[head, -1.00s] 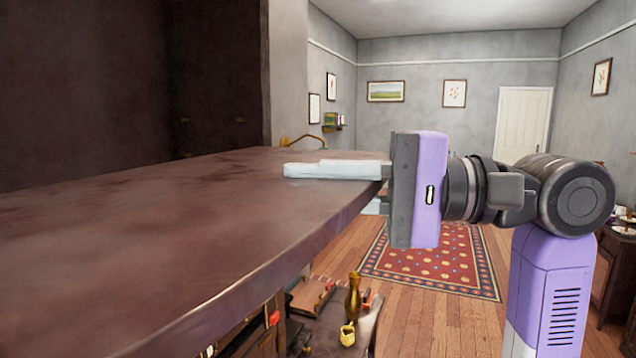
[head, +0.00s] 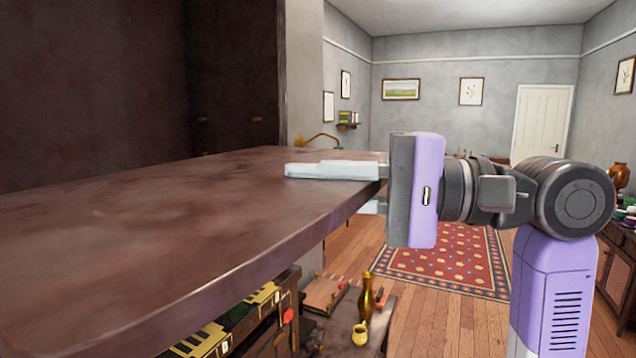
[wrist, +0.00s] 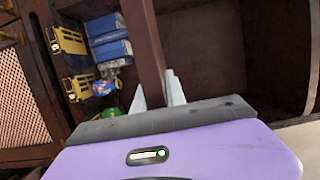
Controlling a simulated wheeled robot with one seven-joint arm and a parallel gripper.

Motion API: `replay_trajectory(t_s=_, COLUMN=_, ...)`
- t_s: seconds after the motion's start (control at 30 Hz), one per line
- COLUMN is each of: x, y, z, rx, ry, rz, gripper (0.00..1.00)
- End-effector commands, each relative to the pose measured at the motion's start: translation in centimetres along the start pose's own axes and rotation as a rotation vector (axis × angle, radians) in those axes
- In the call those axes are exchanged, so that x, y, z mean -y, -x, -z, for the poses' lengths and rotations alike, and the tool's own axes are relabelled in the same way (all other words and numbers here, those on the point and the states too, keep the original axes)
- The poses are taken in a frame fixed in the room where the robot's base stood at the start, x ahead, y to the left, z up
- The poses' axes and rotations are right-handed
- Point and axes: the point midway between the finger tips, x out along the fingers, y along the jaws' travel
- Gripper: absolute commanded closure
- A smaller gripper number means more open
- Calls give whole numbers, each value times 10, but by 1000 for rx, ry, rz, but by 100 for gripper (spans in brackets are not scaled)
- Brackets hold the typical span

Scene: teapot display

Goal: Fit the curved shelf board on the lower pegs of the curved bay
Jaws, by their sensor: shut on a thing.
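The curved shelf board (head: 190,210) is a broad dark brown plank filling the left and middle of the head view, roughly level. My gripper (head: 332,172) is shut on its right end, one pale finger on top and the other mostly hidden below. In the wrist view the board (wrist: 145,45) shows edge-on between the fingers. The dark curved bay (head: 90,80) stands behind the board at left in the head view. Small brass pegs (head: 203,119) show on its inner wall, above the board in the picture. The board hides the lower bay, and I see no contact with pegs.
A cabinet below holds gold-and-black items (head: 205,335); blue boxes (wrist: 108,40) show in the wrist view. A low surface carries a gold bottle-shaped piece (head: 367,297) and a small yellow pot (head: 360,333). A brass lamp arm (head: 318,139) is beyond the board. Rug (head: 455,262) and floor are open.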

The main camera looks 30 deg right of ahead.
Motion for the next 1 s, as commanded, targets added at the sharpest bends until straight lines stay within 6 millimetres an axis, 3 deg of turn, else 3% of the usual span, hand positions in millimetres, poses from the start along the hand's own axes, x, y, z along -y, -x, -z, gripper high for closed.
replay_trajectory(t_s=1.0, x=2, y=-19, z=5, rx=1, ry=2, rz=5, gripper=100)
